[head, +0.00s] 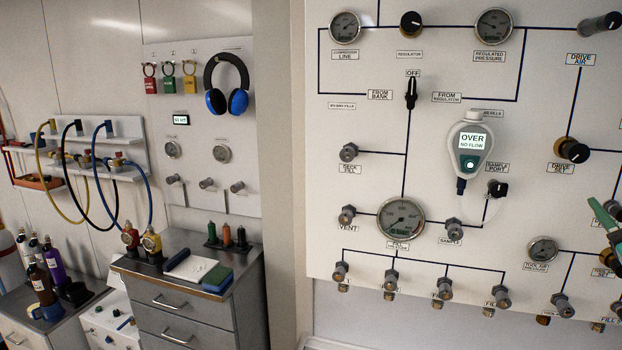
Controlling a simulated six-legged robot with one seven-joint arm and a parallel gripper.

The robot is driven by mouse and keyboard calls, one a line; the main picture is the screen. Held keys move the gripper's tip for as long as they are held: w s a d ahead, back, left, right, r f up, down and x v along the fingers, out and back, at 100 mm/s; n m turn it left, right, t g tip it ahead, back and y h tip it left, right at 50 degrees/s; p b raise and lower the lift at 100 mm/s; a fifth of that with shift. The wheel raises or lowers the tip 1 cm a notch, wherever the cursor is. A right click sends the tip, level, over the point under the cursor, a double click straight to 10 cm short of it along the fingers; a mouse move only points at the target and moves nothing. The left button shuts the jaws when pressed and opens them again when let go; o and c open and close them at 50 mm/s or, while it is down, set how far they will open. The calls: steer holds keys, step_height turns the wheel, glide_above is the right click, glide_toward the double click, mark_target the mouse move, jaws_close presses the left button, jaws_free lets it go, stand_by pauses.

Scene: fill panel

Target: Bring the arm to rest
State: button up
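My gripper is not clearly seen in the head view, and I cannot tell whether it is open or shut. A green and dark piece (607,228) is cut off by the right edge, in front of the panel. I cannot tell whether it is part of my arm. The white fill panel (340,240) fills the right half. Its black selector handle (411,94) points up at OFF. A grey handheld analyzer (469,148) on the panel reads "OVER NO FLOW". A thin clear tube runs from it near the sample port knob (497,188).
Blue headphones (227,85) and padlocks (150,79) hang on a side board. Coloured hoses (148,185) hang further left.

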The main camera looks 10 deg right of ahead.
steer(key=w+a+f+m+g, duration=0.4)
steer(key=w+a+f, duration=0.1)
steer(key=a, duration=0.4)
steer(key=w+a+f+m+g, duration=0.3)
steer(key=w+a+f, duration=0.25)
steer(key=a, duration=0.45)
steer(key=s+a+f+n+g+y, duration=0.1)
steer(key=s+a+f, duration=0.3)
steer(key=a, duration=0.4)
steer(key=s+a+f+n+g+y, duration=0.1)
steer(key=s+a+f+g+y, duration=0.3)
steer(key=a+f, duration=0.2)
steer(key=s+a+f+n+g+y, duration=0.1)
steer(key=s+a+f+g+y, duration=0.1)
steer(key=a+f, duration=0.4)
steer(key=s+a+g, duration=0.1)
steer(key=s+a, duration=0.1)
steer(key=a, duration=0.3)
steer(key=shift+y, duration=0.3)
steer(key=c, duration=0.5)
steer(key=shift+o, duration=0.2)
steer(key=shift+d, duration=0.15)
